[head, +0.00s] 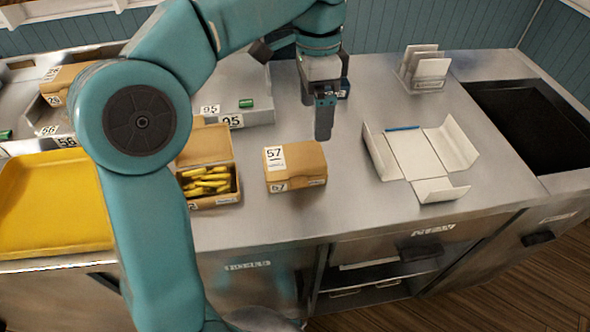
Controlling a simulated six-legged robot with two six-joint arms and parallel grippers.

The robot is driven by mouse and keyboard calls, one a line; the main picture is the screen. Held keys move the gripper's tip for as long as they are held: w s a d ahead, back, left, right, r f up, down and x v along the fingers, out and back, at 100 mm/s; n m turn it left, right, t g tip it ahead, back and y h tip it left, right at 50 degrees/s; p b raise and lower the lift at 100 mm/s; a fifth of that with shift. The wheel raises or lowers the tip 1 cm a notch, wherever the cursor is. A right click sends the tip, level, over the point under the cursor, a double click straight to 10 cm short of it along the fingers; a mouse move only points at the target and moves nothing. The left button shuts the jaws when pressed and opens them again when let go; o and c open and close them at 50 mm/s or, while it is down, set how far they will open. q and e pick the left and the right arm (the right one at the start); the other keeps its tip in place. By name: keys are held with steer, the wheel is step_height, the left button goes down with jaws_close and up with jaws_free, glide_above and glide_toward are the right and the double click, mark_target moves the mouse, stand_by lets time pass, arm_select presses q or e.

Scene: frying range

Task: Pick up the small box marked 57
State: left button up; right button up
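The small box marked 57 (295,168) is brown cardboard with a white label. It stands closed on the steel counter (370,215), near the middle of the head view. My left gripper (324,122) points down beyond the box and slightly to its right, apart from it. Its fingers overlap from this angle, so I cannot tell whether they are open or shut. No object shows between them. My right gripper is not in view.
An open box of yellow pieces (208,182) stands just left of box 57. An unfolded white carton (418,155) lies to the right. A yellow tray (52,205) is at the left, and a dark basin (530,122) at the far right.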

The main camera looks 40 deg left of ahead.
mark_target(318, 151)
arm_select(q)
steer(key=f, duration=0.4)
steer(key=f+b, duration=0.1)
steer(key=f, duration=0.1)
steer(key=shift+s+d+f, duration=0.3)
steer(key=shift+s+f, duration=0.05)
steer(key=shift+f, duration=0.05)
steer(key=f, duration=0.5)
steer(key=shift+w+d+f+b, duration=0.35)
steer(key=shift+f+b, duration=0.05)
steer(key=shift+c, duration=0.7)
steer(key=c, duration=0.8)
